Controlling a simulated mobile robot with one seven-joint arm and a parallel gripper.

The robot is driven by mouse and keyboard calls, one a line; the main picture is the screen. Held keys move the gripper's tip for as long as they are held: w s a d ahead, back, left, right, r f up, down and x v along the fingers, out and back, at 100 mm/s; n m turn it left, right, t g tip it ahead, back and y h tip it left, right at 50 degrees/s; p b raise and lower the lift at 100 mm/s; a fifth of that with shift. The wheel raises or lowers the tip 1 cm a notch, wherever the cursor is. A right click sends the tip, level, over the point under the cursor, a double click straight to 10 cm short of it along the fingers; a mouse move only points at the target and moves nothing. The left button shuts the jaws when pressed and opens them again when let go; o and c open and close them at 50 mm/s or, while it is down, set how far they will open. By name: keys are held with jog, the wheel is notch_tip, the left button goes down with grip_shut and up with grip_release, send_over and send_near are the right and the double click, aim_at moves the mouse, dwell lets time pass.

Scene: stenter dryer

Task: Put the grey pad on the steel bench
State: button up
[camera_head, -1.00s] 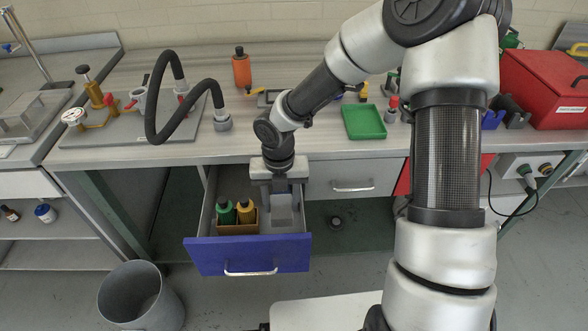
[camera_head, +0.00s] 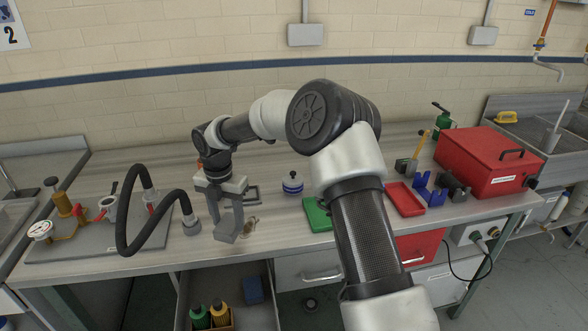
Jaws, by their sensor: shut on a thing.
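My gripper (camera_head: 224,208) is shut on the grey pad (camera_head: 228,226), a small grey piece that hangs below the fingers. The fingers hide part of it. In this view the pad overlaps the front part of the long bench (camera_head: 270,180). It appears held up above the open drawer and the bench's front edge; its exact height is hard to tell. The bench has a pale, streaked grey top.
The open drawer (camera_head: 183,305) holds green and yellow bottles and a dark blue block (camera_head: 254,290). A black hose (camera_head: 127,215) arches left of my gripper.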

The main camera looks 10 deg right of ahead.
jog(key=w+a+r+n+p, duration=0.1)
jog(key=w+a+r+p, duration=0.2)
jog(key=w+a+r, duration=0.3)
jog(key=shift+w+d+f, duration=0.15)
jog(key=shift+d+f, duration=0.1)
jog(key=shift+f, duration=1.7)
jog(key=shift+w+d+f, duration=0.1)
jog(key=shift+d+f, duration=0.15)
jog(key=shift+f, duration=1.65)
jog(key=shift+w+d+f, duration=0.15)
jog(key=shift+d+f, duration=0.1)
jog(key=shift+f, duration=1.7)
jog(key=o, duration=0.7)
jog(key=shift+o, duration=0.2)
jog(key=shift+r, duration=0.15)
